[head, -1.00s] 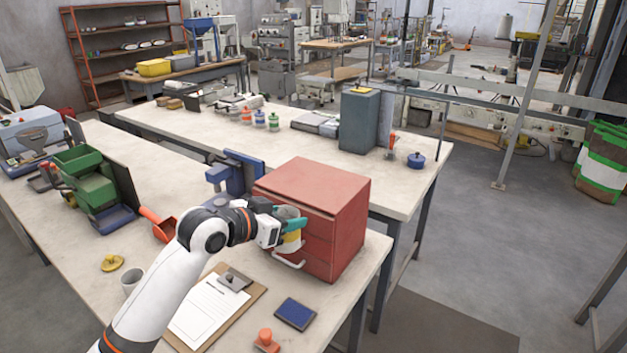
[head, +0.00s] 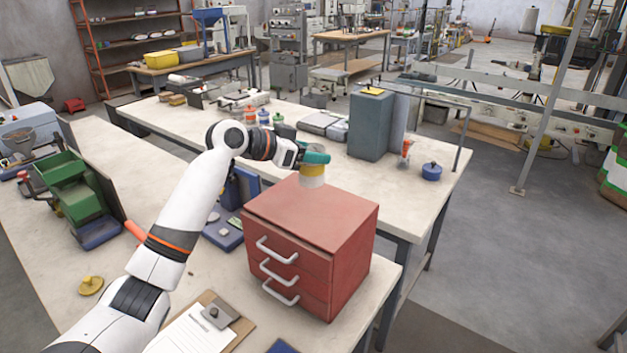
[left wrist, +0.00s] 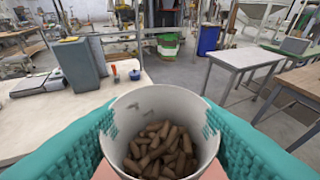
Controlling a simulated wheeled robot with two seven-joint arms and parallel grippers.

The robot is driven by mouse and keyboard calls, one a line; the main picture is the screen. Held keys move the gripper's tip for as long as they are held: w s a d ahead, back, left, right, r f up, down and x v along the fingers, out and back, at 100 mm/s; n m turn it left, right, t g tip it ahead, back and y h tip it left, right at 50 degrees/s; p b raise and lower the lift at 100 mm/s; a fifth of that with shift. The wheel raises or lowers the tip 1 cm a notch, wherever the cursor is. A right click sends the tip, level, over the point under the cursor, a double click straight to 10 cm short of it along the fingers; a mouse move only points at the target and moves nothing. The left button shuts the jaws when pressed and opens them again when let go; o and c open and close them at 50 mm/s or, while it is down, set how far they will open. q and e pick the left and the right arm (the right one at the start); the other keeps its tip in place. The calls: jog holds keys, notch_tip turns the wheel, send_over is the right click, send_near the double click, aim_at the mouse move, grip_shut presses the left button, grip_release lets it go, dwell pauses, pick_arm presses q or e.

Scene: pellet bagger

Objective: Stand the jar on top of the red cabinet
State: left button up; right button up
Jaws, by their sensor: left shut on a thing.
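In the left wrist view the jar (left wrist: 118,112) is open at the top and holds brown pellets, with a teal finger on each side. The red cabinet (head: 325,215) stands on the near table, its white-handled drawers facing front. The jar's lower end shows over the back part of the cabinet top; I cannot tell whether it touches. My right gripper is not in view.
The cabinet top looks otherwise clear. A blue device (head: 228,228) lies left of the cabinet. A clipboard (head: 205,325) and a yellow lid (head: 91,286) lie nearer. Behind, a grey box (head: 370,125) and a blue pot (head: 431,171) stand on the far table.

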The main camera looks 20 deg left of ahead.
aim_at(301, 177)
pick_arm(q)
jog(key=shift+s+f, duration=0.15)
jog(key=shift+f, duration=0.5)
jog(key=shift+s+f, duration=0.15)
jog(key=shift+f, duration=0.45)
jog(key=f, duration=0.1)
jog(key=f+p, duration=0.1)
jog(key=f, duration=0.1)
jog(key=shift+w+f+p, duration=0.2)
jog(key=shift+w+p, duration=0.1)
jog(key=shift+s+f, duration=0.1)
jog(key=shift+f, duration=0.15)
jog(key=o, duration=1.2)
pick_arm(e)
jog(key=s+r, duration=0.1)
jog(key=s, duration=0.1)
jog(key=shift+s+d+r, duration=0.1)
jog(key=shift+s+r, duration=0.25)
pick_arm(q)
jog(key=shift+s, duration=0.1)
